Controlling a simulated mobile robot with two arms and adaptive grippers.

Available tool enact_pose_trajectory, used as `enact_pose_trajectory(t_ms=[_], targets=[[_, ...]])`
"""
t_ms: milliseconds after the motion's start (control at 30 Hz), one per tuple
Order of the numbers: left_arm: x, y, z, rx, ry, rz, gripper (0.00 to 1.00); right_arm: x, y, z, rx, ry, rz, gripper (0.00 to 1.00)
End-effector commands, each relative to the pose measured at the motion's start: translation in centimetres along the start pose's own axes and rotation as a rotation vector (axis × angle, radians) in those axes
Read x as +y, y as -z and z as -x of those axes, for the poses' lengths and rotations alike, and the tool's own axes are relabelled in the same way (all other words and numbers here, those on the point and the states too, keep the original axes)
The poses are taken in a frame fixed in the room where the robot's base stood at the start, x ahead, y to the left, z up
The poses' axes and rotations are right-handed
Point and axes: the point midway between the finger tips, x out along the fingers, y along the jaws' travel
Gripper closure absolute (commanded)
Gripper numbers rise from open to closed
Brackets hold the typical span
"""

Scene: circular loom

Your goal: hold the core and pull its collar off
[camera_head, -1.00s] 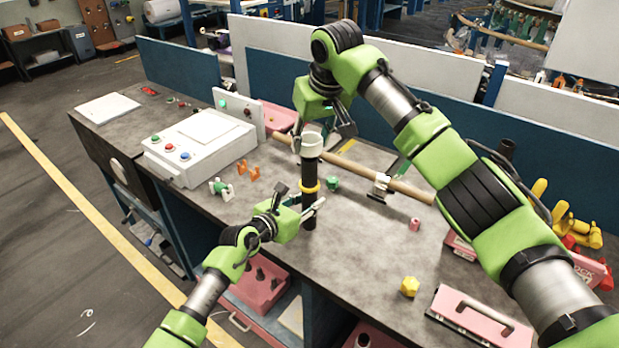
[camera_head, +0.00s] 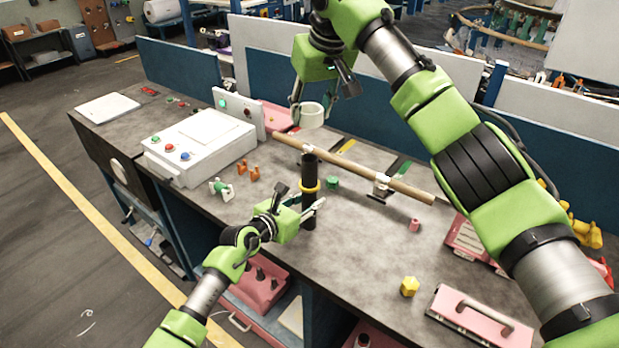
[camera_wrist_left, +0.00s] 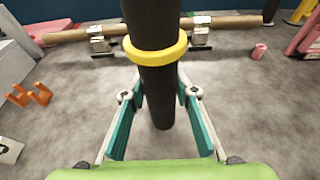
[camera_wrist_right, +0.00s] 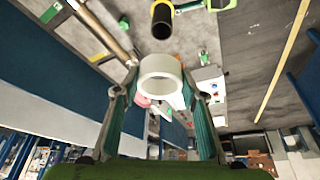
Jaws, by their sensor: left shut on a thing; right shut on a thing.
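The core (camera_head: 309,172) is a black upright tube with a yellow ring (camera_head: 310,186) around it. My left gripper (camera_head: 306,212) is shut on the core below the ring; the left wrist view shows the core (camera_wrist_left: 157,95) between its fingers. The collar (camera_head: 312,114) is a white ring, held by my right gripper (camera_head: 326,103) above the core's top, with a gap between them. In the right wrist view the collar (camera_wrist_right: 161,76) sits between the fingers, apart from the core's open end (camera_wrist_right: 162,22).
A wooden rod (camera_head: 355,171) lies on metal holders behind the core. A white control box (camera_head: 200,142) stands to the left. A green piece (camera_head: 333,182), a pink piece (camera_head: 414,225) and a yellow piece (camera_head: 409,286) lie on the grey worktop. The worktop's front centre is clear.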

Motion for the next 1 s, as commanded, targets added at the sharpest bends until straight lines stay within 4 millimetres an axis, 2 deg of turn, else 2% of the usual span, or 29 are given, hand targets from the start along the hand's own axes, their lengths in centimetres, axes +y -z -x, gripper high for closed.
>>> enact_pose_trajectory(t_ms=[333,1000], targets=[[0.0,0.1,0.0,0.003,0.0,0.0,0.96,0.0,0.1,0.3,0.001,0.0,-0.001,0.87],[0.0,0.2,0.0,0.003,0.0,0.0,0.96,0.0,2.2,5.2,0.002,-0.001,-0.001,0.87]])
